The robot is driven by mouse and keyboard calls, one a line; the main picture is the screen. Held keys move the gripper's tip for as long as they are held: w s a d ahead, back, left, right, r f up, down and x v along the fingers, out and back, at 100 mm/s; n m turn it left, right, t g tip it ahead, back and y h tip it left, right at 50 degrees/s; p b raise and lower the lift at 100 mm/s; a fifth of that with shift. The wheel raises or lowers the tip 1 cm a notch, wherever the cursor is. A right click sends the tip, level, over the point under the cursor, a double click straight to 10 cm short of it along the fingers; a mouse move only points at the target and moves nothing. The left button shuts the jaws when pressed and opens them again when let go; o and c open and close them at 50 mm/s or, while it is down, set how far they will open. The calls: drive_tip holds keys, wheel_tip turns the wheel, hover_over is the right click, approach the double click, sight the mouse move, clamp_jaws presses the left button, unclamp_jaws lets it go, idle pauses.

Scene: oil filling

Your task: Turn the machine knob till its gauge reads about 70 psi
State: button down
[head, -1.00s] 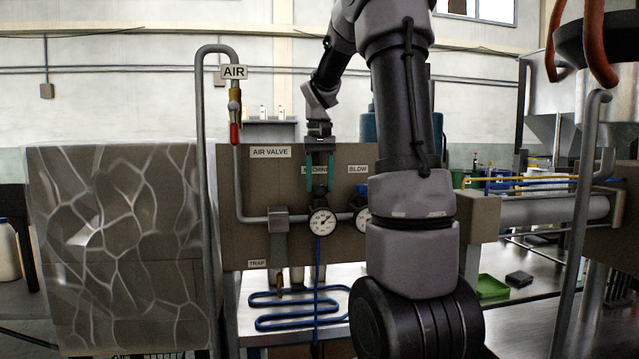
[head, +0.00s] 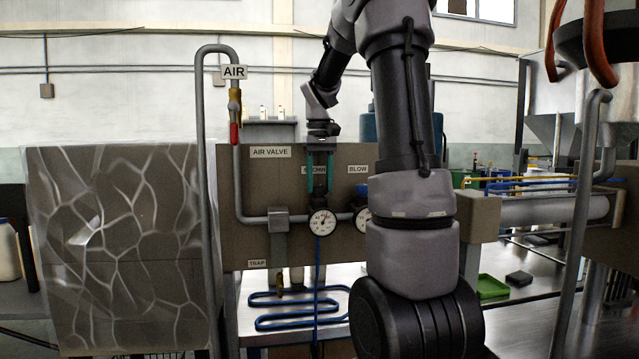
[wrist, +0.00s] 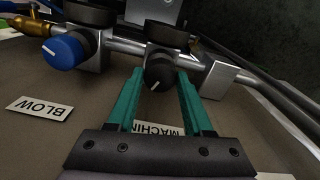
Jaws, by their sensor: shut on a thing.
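The black machine knob (wrist: 160,72) shows in the wrist view with a white pointer line on its face. My gripper (wrist: 160,82) has its two green fingers on either side of the knob and is shut on it. In the head view my gripper (head: 319,190) reaches down to the knob, just above the machine gauge (head: 322,221), and its fingers partly cover the MACHINE label. The gauge is a round white dial with a dark needle pointing roughly upward; its numbers are too small to read. In the wrist view the dial face is turned away.
The blue blow knob (wrist: 65,52) sits beside the machine knob, by the BLOW label (wrist: 40,108). A second gauge (head: 362,220) is partly hidden behind my arm. A grey pipe (head: 255,219) runs along the panel. Blue tubing (head: 290,298) lies below.

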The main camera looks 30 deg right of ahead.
sight(320, 186)
drive_tip(key=c, duration=0.6)
unclamp_jaws()
drive_tip(key=shift+r, duration=0.1)
wheel_tip(320, 186, up, 11)
drive_tip(key=shift+f, duration=0.2)
drive_tip(key=shift+s+a+f+m+t+y, duration=0.45)
drive_tip(key=shift+s+a+f+t, duration=0.85)
drive_tip(key=shift+s+a, duration=1.5)
drive_tip(key=shift+s+a+f+m+t+y, duration=0.2)
drive_tip(key=shift+s+a+f+m+t, duration=0.35)
drive_tip(key=shift+s+a+f+t, duration=2.15)
drive_tip(key=shift+s+a+m+g+y, duration=0.45)
drive_tip(key=shift+s+a, duration=0.8)
drive_tip(key=shift+s, duration=3.25)
